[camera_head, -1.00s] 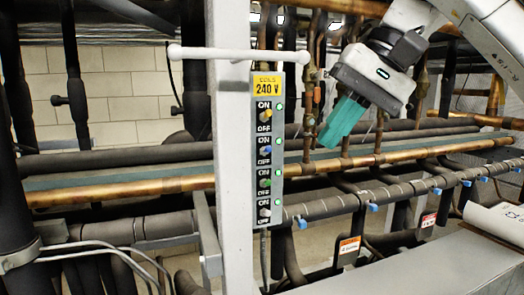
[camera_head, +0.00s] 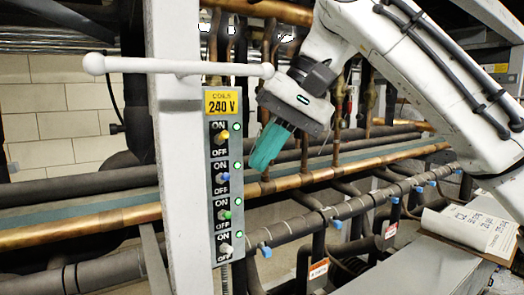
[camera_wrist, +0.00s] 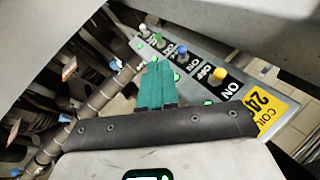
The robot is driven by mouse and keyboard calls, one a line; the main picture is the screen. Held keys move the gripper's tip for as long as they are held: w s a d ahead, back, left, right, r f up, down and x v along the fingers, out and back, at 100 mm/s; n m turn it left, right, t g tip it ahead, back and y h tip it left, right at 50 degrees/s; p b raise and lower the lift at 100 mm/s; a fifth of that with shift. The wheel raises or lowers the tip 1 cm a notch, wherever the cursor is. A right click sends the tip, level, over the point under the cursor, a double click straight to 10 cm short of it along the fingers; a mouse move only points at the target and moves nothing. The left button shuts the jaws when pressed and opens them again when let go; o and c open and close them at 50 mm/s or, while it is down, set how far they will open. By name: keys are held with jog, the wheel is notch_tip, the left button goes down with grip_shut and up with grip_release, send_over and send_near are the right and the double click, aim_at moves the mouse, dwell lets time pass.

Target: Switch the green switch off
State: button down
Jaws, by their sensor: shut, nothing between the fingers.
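The switch panel (camera_head: 216,265) is a narrow grey box on a white post, with a yellow "COILS 240 V" label and a column of toggle switches. The green switch (camera_head: 225,214) is third from the top, below the yellow and blue ones, and a green light beside it is lit. It also shows in the wrist view (camera_wrist: 157,41). My gripper (camera_head: 264,160) has teal fingers, shut and empty, to the right of the panel and pointing down-left. In the wrist view its fingers (camera_wrist: 155,84) lie in front of the panel's light side. I cannot tell any contact.
The yellow switch (camera_head: 223,137), blue switch (camera_head: 222,177) and white switch (camera_head: 225,248) share the panel. A white horizontal bar (camera_head: 130,66) crosses above it. Copper and black pipes (camera_head: 360,205) with blue valves run behind and right. An open notebook (camera_head: 470,226) lies at right.

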aim_at(241, 194)
jog(key=p+x, duration=0.1)
jog(key=x, duration=0.6)
jog(key=shift+f, duration=0.2)
jog(key=shift+f, duration=0.15)
jog(key=shift+f+t+b, duration=0.1)
jog(key=shift+t+b, duration=0.2)
jog(key=shift+b, duration=0.2)
jog(key=shift+s+y, duration=0.1)
jog(key=shift+y, duration=0.3)
